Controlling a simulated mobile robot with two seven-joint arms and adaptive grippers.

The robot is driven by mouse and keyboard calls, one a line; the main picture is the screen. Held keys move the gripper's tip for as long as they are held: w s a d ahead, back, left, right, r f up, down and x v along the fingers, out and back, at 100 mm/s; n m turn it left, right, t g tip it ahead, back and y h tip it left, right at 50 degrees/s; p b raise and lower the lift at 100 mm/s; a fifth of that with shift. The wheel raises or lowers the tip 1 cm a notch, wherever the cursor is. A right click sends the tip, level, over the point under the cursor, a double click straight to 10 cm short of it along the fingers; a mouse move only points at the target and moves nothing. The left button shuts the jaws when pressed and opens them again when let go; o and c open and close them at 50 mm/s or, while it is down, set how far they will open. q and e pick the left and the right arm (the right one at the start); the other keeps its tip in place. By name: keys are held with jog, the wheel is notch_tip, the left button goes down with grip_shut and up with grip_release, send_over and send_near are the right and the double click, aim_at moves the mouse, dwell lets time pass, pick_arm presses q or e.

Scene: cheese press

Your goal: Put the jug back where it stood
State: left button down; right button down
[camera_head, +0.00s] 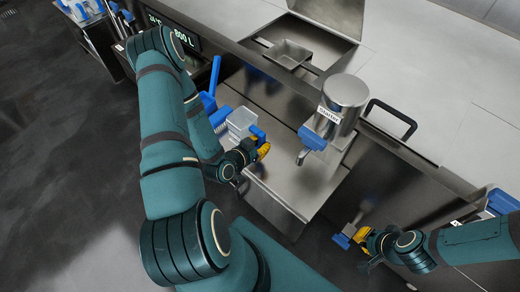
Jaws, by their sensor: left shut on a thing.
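The jug (240,122) is pale and see-through with a blue handle. It is at the left end of the steel bench, upright or nearly so. My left gripper (262,150), with yellow fingertips, is shut on the jug's handle at its right side. My wrist and arm hide part of the area below; I cannot tell whether the jug's base touches the steel. My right gripper (364,237), also yellow-tipped, is at the lower right, in front of the bench. A small blue-and-grey thing (342,241) is at its fingertips; whether the fingers grip it is unclear.
A labelled steel canister (345,97) with a blue-topped spout overhangs the steel bench (310,185), right of the jug. Blue tools (210,95) stand left of the jug. A sunken steel basin (288,54) lies behind. The bench under the spout is bare.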

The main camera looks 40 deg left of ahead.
pick_arm(q)
notch_tip(320, 180, down, 3)
jog(key=shift+f, duration=0.15)
jog(key=shift+f+b, duration=0.1)
jog(key=shift+b, duration=0.25)
jog(key=c, duration=1.1)
grip_release()
